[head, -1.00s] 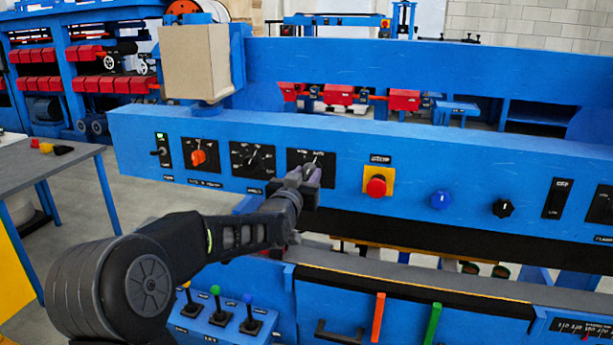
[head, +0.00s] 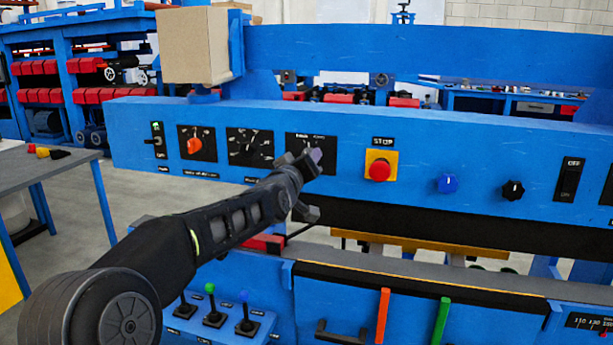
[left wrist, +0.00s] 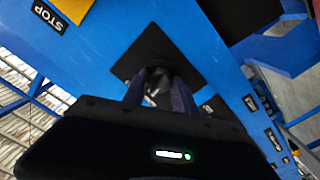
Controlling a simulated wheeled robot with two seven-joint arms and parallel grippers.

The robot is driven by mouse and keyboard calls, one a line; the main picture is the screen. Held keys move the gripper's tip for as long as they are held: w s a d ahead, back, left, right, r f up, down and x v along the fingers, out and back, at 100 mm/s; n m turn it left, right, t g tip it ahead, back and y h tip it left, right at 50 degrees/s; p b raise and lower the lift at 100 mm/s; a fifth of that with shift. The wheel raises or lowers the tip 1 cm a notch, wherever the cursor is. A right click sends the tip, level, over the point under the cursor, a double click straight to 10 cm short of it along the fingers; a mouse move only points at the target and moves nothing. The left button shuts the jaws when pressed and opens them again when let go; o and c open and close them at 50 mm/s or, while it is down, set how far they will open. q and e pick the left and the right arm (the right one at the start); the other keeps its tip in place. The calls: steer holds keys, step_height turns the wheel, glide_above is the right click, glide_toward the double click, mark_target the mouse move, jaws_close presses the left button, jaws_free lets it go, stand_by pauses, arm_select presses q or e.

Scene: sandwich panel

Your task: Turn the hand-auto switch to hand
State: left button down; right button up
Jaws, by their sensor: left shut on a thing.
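The hand-auto switch is a knob on a black square plate (head: 325,142) on the blue control panel, left of the yellow-backed red stop button. Small white lettering shows along the top of its plate. My left gripper (head: 313,158) is at this plate and covers the knob in the head view. In the left wrist view its two fingers (left wrist: 158,92) are shut on the grey switch knob (left wrist: 155,80), in front of the black plate (left wrist: 137,63). The knob's exact pointing direction is hard to tell. My right gripper is not in view.
The red stop button (head: 380,171) is right of the switch. A black dial (head: 250,147) and an orange knob (head: 195,145) are to its left. Below stand small levers (head: 213,305) and orange and green handles (head: 383,317). A grey table (head: 45,168) is at left.

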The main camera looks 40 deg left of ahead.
arm_select(q)
steer(key=shift+n+b, duration=1.15)
steer(key=shift+n, duration=0.55)
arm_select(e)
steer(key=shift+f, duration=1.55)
arm_select(q)
steer(key=c, duration=1)
jaws_free()
steer(key=shift+s, duration=0.15)
steer(key=v, duration=0.7)
steer(key=shift+s+d+b, duration=0.15)
steer(key=shift+s+b, duration=0.1)
steer(key=shift+b, duration=0.1)
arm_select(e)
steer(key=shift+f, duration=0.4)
arm_select(q)
steer(key=shift+r, duration=0.1)
